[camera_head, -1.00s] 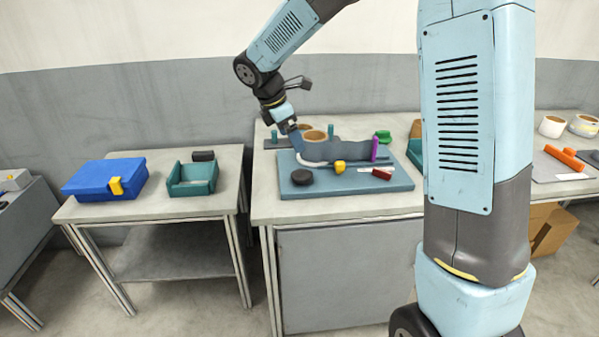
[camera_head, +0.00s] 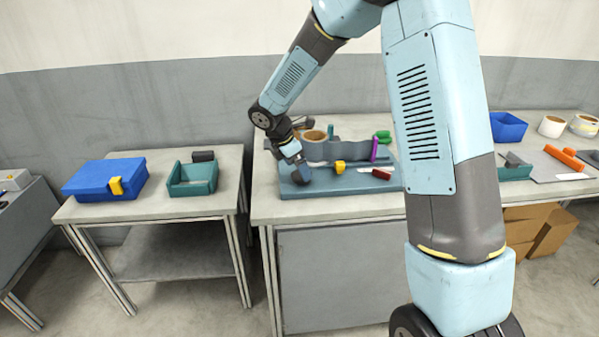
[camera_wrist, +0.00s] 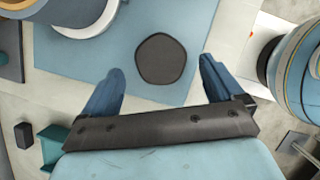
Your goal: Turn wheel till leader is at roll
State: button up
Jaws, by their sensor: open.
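The dark wheel lies low on the blue board (camera_head: 350,186), at its front left. In the wrist view the wheel (camera_wrist: 160,58) is a dark, flat, angular disc between my fingers. My gripper (camera_wrist: 162,70) is open, with a blue finger on either side of the wheel and visible gaps. In the head view my gripper (camera_head: 299,170) hangs at the wheel and partly hides it. A brown-topped cream roll (camera_head: 314,136) stands behind it. A grey strip (camera_head: 350,150) runs right from the roll to a purple upright piece (camera_head: 375,150). I cannot tell which part is the leader.
A yellow block (camera_head: 340,167) and a red-and-white piece (camera_head: 378,173) sit on the board. A green piece (camera_head: 383,135) stands behind. A blue case (camera_head: 104,180) and teal bin (camera_head: 192,178) are on the left table. My arm covers part of the right side.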

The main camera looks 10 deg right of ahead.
jog(key=shift+x, duration=1.45)
jog(key=shift+c, duration=0.4)
jog(key=c, duration=1)
jog(key=shift+o, duration=0.2)
jog(key=shift+m, duration=0.3)
